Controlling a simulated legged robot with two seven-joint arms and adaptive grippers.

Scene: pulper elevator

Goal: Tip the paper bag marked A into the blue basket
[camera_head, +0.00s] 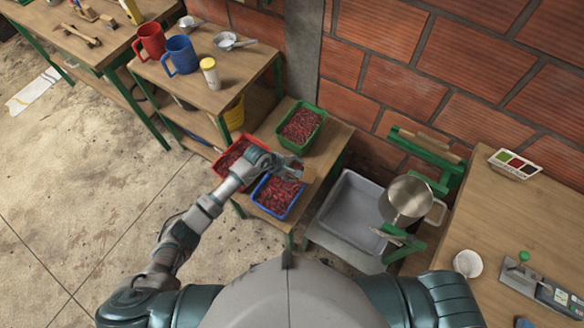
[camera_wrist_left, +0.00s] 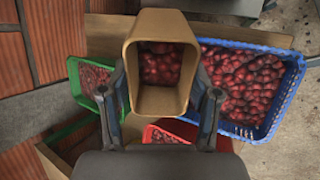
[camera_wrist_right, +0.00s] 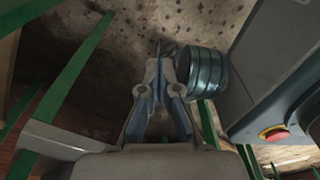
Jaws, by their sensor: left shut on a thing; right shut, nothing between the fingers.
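My left gripper (camera_head: 287,164) is shut on an open-topped brown paper bag (camera_wrist_left: 132,88), one finger on each side. Red coffee cherries show inside the bag in the left wrist view; no letter A is visible on it. The blue basket (camera_head: 258,204) is heaped with red cherries and lies just below and beside the bag in the head view. In the left wrist view the blue basket (camera_wrist_left: 272,48) is right of the bag, whose edge overlaps it. My right gripper (camera_wrist_right: 158,62) is shut and empty in the right wrist view, out of the head view.
A red basket (camera_head: 219,171) and a green basket (camera_head: 281,128), both with cherries, stand close by on the low wooden table (camera_head: 336,136). A grey tub (camera_head: 343,238) and a steel pot (camera_head: 408,185) stand to the right. A brick wall is behind.

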